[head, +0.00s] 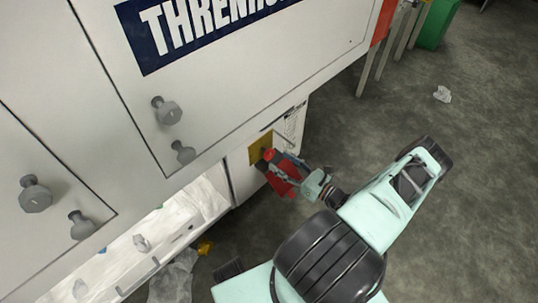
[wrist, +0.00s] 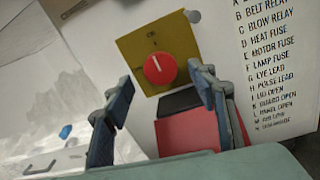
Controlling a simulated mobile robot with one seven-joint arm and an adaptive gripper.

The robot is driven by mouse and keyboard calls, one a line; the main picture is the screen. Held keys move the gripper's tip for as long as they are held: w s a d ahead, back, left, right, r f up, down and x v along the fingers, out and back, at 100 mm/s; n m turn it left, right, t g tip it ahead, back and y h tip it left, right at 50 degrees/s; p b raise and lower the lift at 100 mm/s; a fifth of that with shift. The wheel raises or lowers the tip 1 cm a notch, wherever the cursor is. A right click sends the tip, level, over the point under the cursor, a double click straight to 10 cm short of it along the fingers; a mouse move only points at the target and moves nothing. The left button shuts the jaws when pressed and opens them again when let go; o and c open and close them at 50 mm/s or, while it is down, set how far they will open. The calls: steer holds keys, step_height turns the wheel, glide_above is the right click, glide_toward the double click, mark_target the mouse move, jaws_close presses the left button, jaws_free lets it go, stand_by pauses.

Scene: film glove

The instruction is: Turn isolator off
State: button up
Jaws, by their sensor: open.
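The isolator is a round red knob (wrist: 160,69) on a yellow square plate (wrist: 128,46) on the white cabinet face. A pale mark on the knob points up and slightly left in the wrist view. The knob (head: 268,154) and plate (head: 255,158) also show in the head view, partly covered by my gripper. My gripper (wrist: 160,84) is open and empty. Its two fingers lie left and right of the knob in the wrist view, with the knob between them in the picture. I cannot tell whether the fingertips reach the knob.
A red block with a dark top (wrist: 188,132) sits just below the plate, behind the right finger. A printed label list (wrist: 268,70) is right of the plate. Grey bolt-like knobs (head: 167,110) stick out of the large panel. The floor on the right is mostly clear.

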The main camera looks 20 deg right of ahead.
mark_target(271, 155)
steer(key=b+x, duration=0.1)
steer(key=x, duration=0.5)
steer(key=shift+w+a, duration=0.1)
steer(key=shift+w, duration=0.1)
steer(key=shift+c, duration=0.2)
steer(key=c, duration=1.1)
